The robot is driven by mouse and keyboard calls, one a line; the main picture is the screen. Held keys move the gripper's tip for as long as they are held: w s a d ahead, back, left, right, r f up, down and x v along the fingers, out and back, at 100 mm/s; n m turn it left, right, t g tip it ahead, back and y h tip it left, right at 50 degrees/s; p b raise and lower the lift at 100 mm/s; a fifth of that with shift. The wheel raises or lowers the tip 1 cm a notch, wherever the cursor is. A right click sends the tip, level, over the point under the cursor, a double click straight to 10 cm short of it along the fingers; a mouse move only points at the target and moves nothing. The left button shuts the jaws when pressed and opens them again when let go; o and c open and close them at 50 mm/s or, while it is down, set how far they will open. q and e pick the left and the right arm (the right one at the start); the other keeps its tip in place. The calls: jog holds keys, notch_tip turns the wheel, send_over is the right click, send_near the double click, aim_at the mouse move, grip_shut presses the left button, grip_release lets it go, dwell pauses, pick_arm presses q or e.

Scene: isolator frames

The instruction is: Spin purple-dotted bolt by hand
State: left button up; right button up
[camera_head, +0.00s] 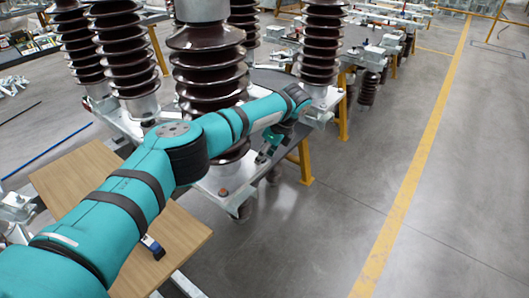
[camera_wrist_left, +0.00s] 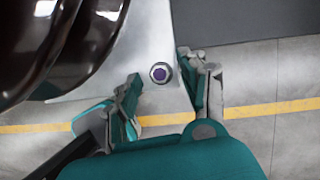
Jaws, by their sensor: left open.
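The purple-dotted bolt (camera_wrist_left: 160,73) is a hex head with a purple centre on a grey metal plate (camera_wrist_left: 110,72) in the left wrist view. My left gripper (camera_wrist_left: 162,88) is open, with one finger on each side of the bolt in the picture. I cannot tell its height above the bolt, and no contact shows. In the head view my left gripper (camera_head: 268,150) is beside the brown insulator's base plate (camera_head: 236,192); the bolt cannot be made out there. My right gripper is in neither view.
Tall ribbed brown insulators (camera_head: 205,75) stand close beside the arm; their ribs (camera_wrist_left: 60,40) also fill the wrist view's upper left. Yellow legs (camera_head: 304,162) support the frame. A wooden board (camera_head: 180,250) lies below my arm. Grey floor (camera_head: 330,215) is open to the right.

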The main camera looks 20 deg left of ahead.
pick_arm(q)
grip_shut()
jog(key=shift+m, duration=0.3)
jog(key=shift+s+m+t, duration=0.1)
jog(key=shift+m+t, duration=0.3)
jog(key=shift+m, duration=0.9)
jog(key=shift+s+a+m+t+h, duration=0.1)
jog(key=shift+m+t+h, duration=0.4)
jog(key=shift+m, duration=0.6)
jog(key=shift+m+t+h+b, duration=0.35)
jog(key=shift+m+b, duration=0.45)
jog(key=shift+m, duration=0.3)
